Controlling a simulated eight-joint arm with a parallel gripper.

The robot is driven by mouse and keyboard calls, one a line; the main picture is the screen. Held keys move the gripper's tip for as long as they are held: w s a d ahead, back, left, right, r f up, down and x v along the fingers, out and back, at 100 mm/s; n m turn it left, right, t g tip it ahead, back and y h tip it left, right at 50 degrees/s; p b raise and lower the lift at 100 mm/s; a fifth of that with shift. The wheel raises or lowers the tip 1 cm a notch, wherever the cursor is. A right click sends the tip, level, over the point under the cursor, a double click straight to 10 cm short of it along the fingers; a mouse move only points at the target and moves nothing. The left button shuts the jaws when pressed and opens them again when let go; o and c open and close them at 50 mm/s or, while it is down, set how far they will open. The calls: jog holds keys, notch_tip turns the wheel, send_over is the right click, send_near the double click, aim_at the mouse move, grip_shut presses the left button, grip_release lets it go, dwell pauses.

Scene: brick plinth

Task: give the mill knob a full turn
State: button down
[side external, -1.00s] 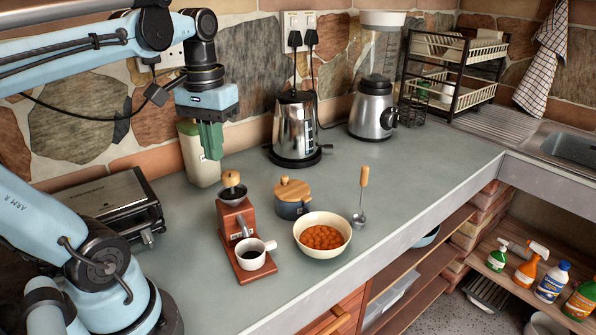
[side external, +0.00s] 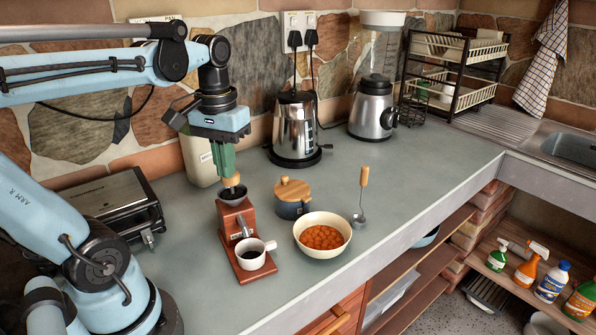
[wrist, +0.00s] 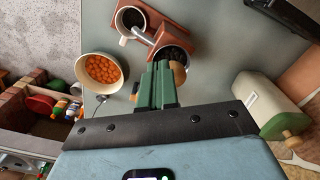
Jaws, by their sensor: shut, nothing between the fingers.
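The mill (side external: 233,220) has a reddish-brown wooden body, a dark top bowl and a crank with a pale wooden knob (side external: 231,181). A white cup (side external: 249,262) with dark contents stands on its base. My gripper (side external: 226,173) has green fingers pointing down, shut and empty, with their tips right at the top of the knob. In the wrist view the fingertips (wrist: 158,66) are close beside the knob (wrist: 179,72), which is partly hidden behind them. I cannot tell whether they touch it.
A bowl of orange food (side external: 322,238) and a lidded pot (side external: 292,197) stand right of the mill. A kettle (side external: 294,130) and a cream-green container (side external: 198,160) are behind, a black grill (side external: 108,205) to the left.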

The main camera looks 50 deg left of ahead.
aim_at(223, 182)
jog(key=shift+f, duration=1.1)
jog(key=shift+w+a, duration=0.4)
jog(key=shift+a, duration=0.1)
dwell(0.4)
jog(key=shift+s+a, duration=0.3)
dwell(0.5)
jog(key=shift+s+a, duration=0.1)
jog(key=shift+a, duration=0.3)
jog(key=shift+s, duration=0.15)
dwell(0.3)
jog(key=shift+s, duration=0.3)
notch_tip(223, 182, up, 6)
dwell(0.4)
